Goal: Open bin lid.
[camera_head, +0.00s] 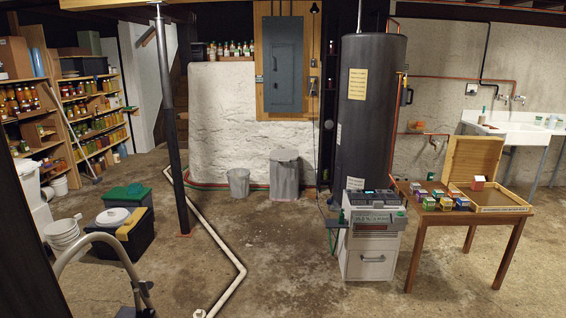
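A grey bin (284,178) stands upright on the concrete floor against the whitewashed wall, near the middle of the view. Its grey lid (284,155) sits on top and looks closed. A second lidded container, a dark box with a green lid (125,193), stands on the floor at the left; its lid also looks closed. I cannot tell from this view which of them the task calls the bin. Neither of my grippers shows in the head view.
A small grey pail (238,183) stands left of the grey bin. A dark post (172,120) and white floor pipe (218,238) cross the floor. A tall dark tank (369,110), white cabinet (372,268) and wooden table (462,217) stand right. Floor before the bin is mostly clear.

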